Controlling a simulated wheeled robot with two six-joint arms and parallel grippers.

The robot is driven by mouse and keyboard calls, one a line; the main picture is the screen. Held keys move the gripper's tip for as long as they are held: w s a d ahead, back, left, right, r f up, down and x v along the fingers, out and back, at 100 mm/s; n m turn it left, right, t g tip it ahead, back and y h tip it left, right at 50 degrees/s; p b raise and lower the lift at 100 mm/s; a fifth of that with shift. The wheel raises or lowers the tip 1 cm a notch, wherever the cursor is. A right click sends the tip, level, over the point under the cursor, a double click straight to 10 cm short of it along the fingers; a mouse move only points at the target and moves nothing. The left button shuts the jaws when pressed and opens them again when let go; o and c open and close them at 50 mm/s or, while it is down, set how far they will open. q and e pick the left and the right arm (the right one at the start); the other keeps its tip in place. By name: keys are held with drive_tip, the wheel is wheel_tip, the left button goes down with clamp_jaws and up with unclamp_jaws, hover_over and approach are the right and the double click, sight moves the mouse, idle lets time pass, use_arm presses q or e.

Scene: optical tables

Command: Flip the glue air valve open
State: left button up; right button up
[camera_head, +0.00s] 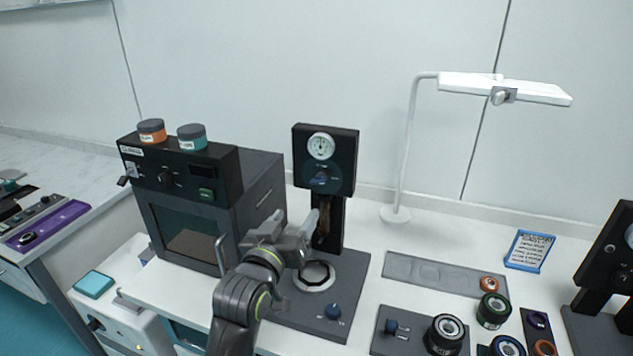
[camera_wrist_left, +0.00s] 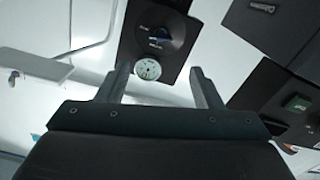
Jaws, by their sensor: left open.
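A black glue station stands upright at the middle of the bench in the head view. Its head unit carries a white round gauge (camera_head: 321,146) and, below it, a dark round dial with a small bluish handle that looks like the air valve (camera_head: 321,178). My left gripper (camera_head: 316,220) is in front of the station's column, below the dial. In the left wrist view the picture is upside down; the open, empty fingers (camera_wrist_left: 160,70) frame the gauge (camera_wrist_left: 148,69), with the valve dial (camera_wrist_left: 159,38) beyond. The fingers appear apart from the valve. My right gripper is not in view.
A dark oven-like box (camera_head: 205,215) with two jars on top stands close left. The station's base (camera_head: 350,285) has a ring and a blue knob (camera_head: 333,312).

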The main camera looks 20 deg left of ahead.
sight(317, 184)
use_arm(q)
drive_tip(key=w+p, duration=0.1)
drive_tip(key=w, duration=0.3)
drive_tip(key=w+p, duration=0.1)
drive_tip(key=w, duration=0.4)
drive_tip(key=w+p, duration=0.1)
drive_tip(key=w, duration=0.4)
drive_tip(key=shift+d, duration=0.25)
drive_tip(key=c, duration=1)
drive_tip(key=shift+m+p, duration=0.45)
drive_tip(key=shift+m, duration=1.15)
drive_tip(key=o, duration=1)
